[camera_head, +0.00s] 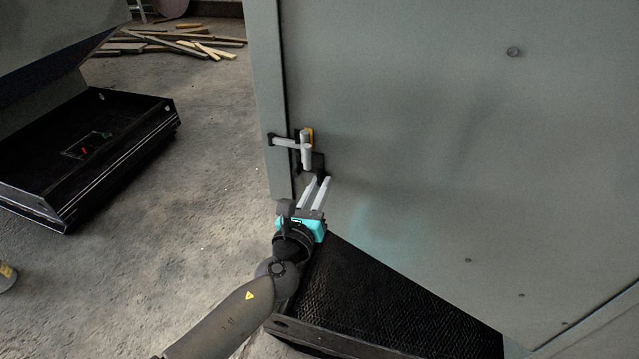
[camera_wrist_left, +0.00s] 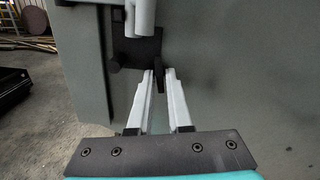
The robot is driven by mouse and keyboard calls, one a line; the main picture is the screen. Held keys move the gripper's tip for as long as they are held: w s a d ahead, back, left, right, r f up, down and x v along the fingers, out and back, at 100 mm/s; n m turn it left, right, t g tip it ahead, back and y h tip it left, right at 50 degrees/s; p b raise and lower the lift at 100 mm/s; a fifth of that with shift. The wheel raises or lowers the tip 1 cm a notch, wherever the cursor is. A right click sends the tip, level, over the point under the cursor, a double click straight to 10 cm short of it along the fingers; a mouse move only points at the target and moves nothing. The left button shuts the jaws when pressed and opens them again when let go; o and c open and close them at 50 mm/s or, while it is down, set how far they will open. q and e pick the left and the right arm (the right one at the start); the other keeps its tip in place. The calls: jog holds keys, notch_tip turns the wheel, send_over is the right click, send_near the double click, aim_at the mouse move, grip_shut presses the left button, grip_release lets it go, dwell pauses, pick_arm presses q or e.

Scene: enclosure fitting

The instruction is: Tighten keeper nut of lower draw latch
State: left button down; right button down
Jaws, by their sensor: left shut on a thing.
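The lower draw latch sits on the left edge of the grey enclosure wall (camera_head: 420,120). It shows a light grey lever (camera_head: 291,143) and a black base plate (camera_head: 318,163); the plate also shows in the left wrist view (camera_wrist_left: 137,47). My left gripper (camera_head: 319,181) is just below the plate, its pale fingers pointing up at it. In the left wrist view, the fingertips (camera_wrist_left: 159,75) are shut on a small dark piece, seemingly the keeper nut (camera_wrist_left: 159,79), at the plate's lower right. Its outline is partly hidden by the fingers. My right gripper is not in view.
A black textured step or tray (camera_head: 390,300) lies below the enclosure, close under my left wrist. An open black box (camera_head: 85,145) stands on the concrete floor to the left. Wooden planks (camera_head: 170,42) lie at the back. The floor between is clear.

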pick_arm(q)
jog(key=shift+m+p, duration=0.3)
jog(key=shift+m, duration=0.8)
jog(key=c, duration=0.9)
grip_release()
jog(key=shift+o, duration=0.2)
jog(key=b+v, duration=0.1)
jog(key=v, duration=1.4)
jog(key=shift+s+a, duration=0.1)
